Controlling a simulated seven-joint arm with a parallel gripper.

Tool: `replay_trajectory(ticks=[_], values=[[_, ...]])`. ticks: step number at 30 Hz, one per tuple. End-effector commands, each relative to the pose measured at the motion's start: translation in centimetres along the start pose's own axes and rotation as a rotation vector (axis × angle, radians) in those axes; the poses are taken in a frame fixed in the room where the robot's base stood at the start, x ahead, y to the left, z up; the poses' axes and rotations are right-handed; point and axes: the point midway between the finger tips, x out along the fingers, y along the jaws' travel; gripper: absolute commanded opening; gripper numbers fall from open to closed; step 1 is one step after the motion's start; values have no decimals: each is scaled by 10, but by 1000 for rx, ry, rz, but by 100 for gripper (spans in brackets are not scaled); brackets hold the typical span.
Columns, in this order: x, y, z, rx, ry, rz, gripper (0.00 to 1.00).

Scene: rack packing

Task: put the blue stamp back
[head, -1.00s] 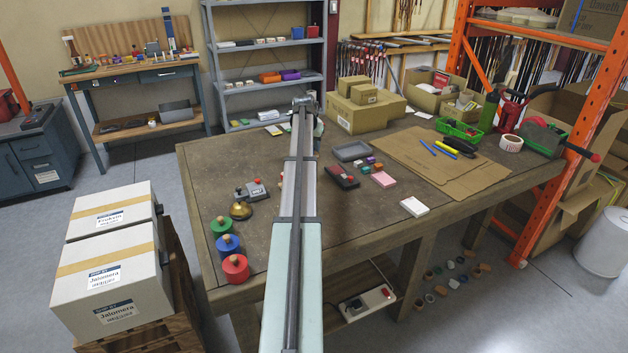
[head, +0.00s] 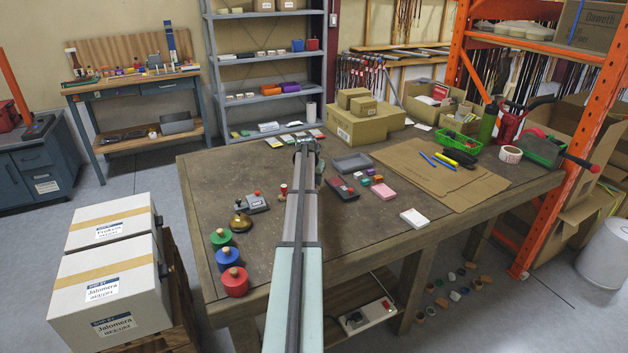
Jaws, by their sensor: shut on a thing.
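My arm reaches away over the workbench. My gripper (head: 307,148) is at its far end, left of the grey tray (head: 352,162). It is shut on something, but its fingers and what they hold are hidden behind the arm. I cannot make out the blue stamp for sure. A blue round piece with a wooden knob (head: 227,261) stands at the bench's left edge, between a green one (head: 221,240) and a red one (head: 234,284). A small blue block (head: 368,172) lies among coloured blocks right of the arm.
A brass bell (head: 240,224) and a grey device (head: 253,203) stand left of the arm. A dark stamp pad (head: 342,190), a pink pad (head: 383,192) and a white block (head: 413,217) lie to its right. Cardboard boxes (head: 356,125) stand at the back.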

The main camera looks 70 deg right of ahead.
Motion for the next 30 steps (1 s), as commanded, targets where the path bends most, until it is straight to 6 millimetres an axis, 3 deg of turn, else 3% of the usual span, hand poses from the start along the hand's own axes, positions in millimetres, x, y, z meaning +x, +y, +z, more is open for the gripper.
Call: replay_trajectory(ticks=[10, 11, 19, 30], values=[[2, 0, 1, 0, 0, 0, 10], [3, 0, 1, 0, 0, 0, 30], [2, 0, 1, 0, 0, 0, 55], [-6, 0, 0, 0, 1, 0, 55]])
